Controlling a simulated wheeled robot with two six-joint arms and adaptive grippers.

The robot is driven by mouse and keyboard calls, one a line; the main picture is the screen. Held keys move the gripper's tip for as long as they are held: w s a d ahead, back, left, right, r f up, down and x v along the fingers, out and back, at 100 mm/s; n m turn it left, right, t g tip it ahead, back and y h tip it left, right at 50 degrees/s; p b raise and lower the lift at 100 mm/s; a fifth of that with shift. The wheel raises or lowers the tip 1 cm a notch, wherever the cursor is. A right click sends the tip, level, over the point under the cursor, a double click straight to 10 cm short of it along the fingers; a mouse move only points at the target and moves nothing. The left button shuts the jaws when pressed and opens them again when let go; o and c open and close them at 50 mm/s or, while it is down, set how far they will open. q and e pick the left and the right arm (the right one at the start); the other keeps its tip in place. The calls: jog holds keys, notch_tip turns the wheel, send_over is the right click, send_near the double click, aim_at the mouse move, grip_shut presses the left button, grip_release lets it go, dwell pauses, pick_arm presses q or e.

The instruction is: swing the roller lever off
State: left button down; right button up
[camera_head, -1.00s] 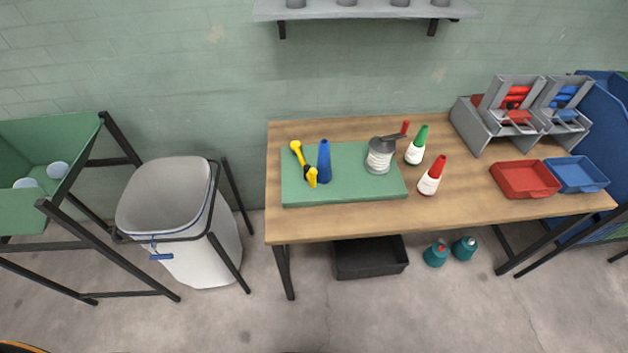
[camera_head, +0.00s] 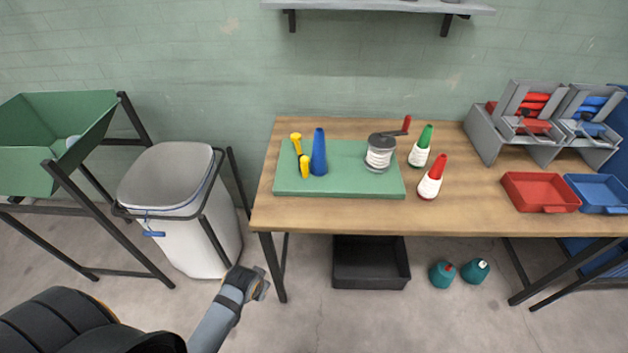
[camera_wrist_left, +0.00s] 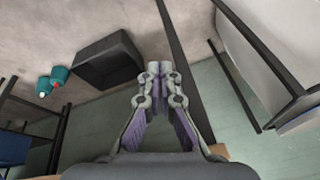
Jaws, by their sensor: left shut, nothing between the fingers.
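A grey-topped white drum (camera_head: 379,158) stands on the green mat (camera_head: 340,189) on the wooden table. A dark lever (camera_head: 396,133) with an upright red knob (camera_head: 407,123) sticks out from its top to the right; I cannot tell for sure that this is the roller lever. My left gripper (camera_head: 262,288) is low in front of the table's left end, between the bin and a table leg, well away from the drum. In the left wrist view its fingers (camera_wrist_left: 158,72) are together and empty. My right gripper is not in view.
A blue cone (camera_head: 319,153) and a yellow tool (camera_head: 303,158) are on the mat. A green-capped bottle (camera_head: 420,148) and a red-capped bottle (camera_head: 432,180) stand right of the drum. Grey racks (camera_head: 492,140) and red and blue trays are farther right. A lidded bin (camera_head: 169,179) stands left.

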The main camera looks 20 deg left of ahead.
pick_arm(q)
jog(key=w+r+m+t+y, duration=0.1)
jog(key=w+r+m+t, duration=0.2)
jog(key=w+r, duration=0.2)
jog(key=w+r+m+t+y+b, duration=0.1)
jog(key=w+r+m+t, duration=0.2)
jog(key=w+r, duration=0.3)
jog(key=w+r+m+t+y+b, duration=0.1)
jog(key=w+r+m+t, duration=0.2)
jog(key=w+r+t, duration=0.2)
jog(key=shift+w+a+r+y, duration=0.1)
jog(key=shift+w+y, duration=0.05)
jog(key=shift+w, duration=0.55)
jog(key=shift+w+a+r+y, duration=0.1)
jog(key=shift+w+y, duration=0.05)
jog(key=shift+w, duration=0.5)
jog(key=w+d+r+m+t+h, duration=0.1)
jog(key=w+d+m+t+h, duration=0.2)
jog(key=d+m, duration=0.5)
jog(key=shift+w+d+r+h, duration=0.3)
jog(key=shift+w+d+h, duration=0.25)
jog(key=shift+h, duration=0.35)
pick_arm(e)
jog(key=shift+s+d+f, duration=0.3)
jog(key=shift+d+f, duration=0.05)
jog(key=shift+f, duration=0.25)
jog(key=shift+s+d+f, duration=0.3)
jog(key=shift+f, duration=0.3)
